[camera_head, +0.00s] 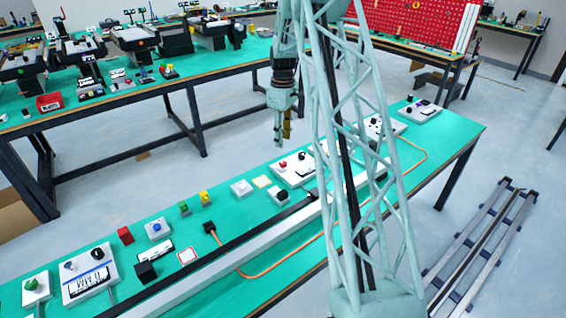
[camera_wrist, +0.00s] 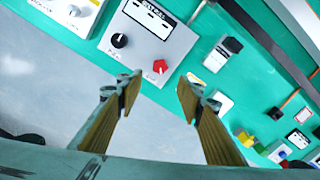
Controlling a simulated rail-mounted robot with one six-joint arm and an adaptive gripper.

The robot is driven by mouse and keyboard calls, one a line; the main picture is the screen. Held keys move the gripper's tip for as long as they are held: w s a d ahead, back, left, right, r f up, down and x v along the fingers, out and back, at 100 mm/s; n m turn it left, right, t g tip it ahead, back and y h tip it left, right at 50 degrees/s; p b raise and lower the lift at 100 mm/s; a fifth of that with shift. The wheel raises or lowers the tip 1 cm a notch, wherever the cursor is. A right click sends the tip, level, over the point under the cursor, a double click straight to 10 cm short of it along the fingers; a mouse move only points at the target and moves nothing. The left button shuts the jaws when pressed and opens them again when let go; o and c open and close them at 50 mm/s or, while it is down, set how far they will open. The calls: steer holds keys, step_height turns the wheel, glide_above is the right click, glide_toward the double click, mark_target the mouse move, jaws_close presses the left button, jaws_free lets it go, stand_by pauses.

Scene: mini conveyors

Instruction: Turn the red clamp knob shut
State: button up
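A red knob (camera_wrist: 160,67) sits near one corner of a light grey panel (camera_wrist: 172,43) in the wrist view, with a black knob (camera_wrist: 120,40) beside it. The same red knob (camera_head: 283,163) shows small in the head view, on a white panel on the green bench. My gripper (camera_wrist: 158,90) is open and empty. Its two fingers stand apart, and the red knob appears just beyond the gap between their tips. In the head view my gripper (camera_head: 283,139) hangs pointing down, above and clear of the panel; no contact shows.
A white block with a dark top (camera_wrist: 232,46) and a small white block (camera_wrist: 216,103) lie beside the panel. A long dark and white rail (camera_head: 190,283) runs along the green bench (camera_head: 458,130). An orange cable (camera_head: 285,279) lies on it. Floor is open behind the bench.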

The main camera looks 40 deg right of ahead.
mark_target(283, 163)
step_height(283, 163, down, 13)
steer(key=shift+r+b, duration=0.15)
steer(key=shift+b, duration=0.75)
steer(key=c, duration=0.8)
